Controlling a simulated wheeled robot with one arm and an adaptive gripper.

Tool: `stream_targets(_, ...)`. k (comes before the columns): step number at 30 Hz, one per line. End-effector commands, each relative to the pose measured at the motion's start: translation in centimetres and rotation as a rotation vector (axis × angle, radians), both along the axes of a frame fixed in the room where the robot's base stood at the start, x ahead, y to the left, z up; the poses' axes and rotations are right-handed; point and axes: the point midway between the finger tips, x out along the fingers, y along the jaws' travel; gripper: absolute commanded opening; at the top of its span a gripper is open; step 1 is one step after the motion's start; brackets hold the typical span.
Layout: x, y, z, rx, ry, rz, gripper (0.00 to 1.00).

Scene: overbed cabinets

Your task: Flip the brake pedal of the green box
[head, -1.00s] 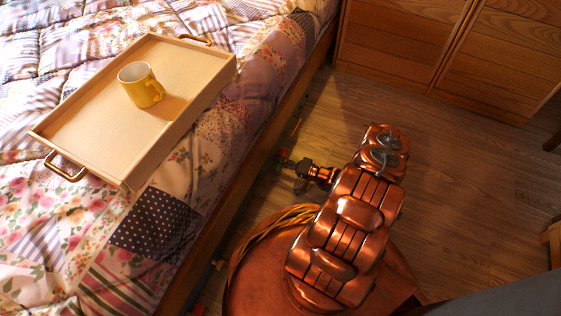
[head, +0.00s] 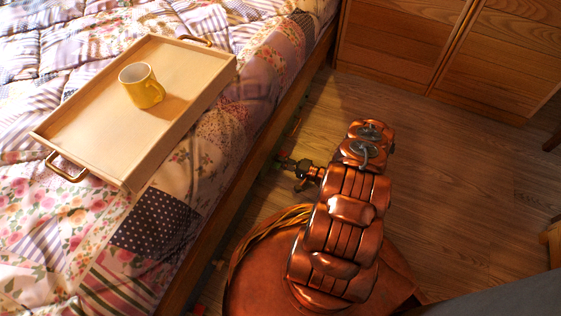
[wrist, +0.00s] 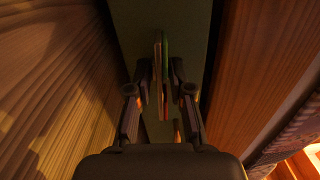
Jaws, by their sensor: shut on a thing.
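In the wrist view a dark green surface (wrist: 190,32), which looks like the green box, lies between the floor and the bed's side. A thin upright lever with a greenish and reddish edge (wrist: 161,50) stands out from it and looks like the brake pedal. My gripper (wrist: 157,78) has its two fingers on either side of this lever and is shut on it. In the head view my gripper (head: 284,161) is low beside the bed's edge. There the box is mostly hidden by the bed, and the pedal cannot be made out.
The wooden bed side (head: 222,198) runs close along my gripper's left. A tray (head: 100,130) with a yellow mug (head: 143,88) lies on the bed. Wooden cabinets (head: 400,50) stand at the back. The wooden floor (head: 450,180) to the right is clear.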

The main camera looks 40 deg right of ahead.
Motion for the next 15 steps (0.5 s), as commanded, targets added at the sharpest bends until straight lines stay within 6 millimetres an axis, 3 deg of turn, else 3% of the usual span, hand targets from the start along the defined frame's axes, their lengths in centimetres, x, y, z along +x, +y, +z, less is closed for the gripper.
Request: stream_targets(15,-0.07,0.03,0.00,0.168,0.103,0.001,0.00)
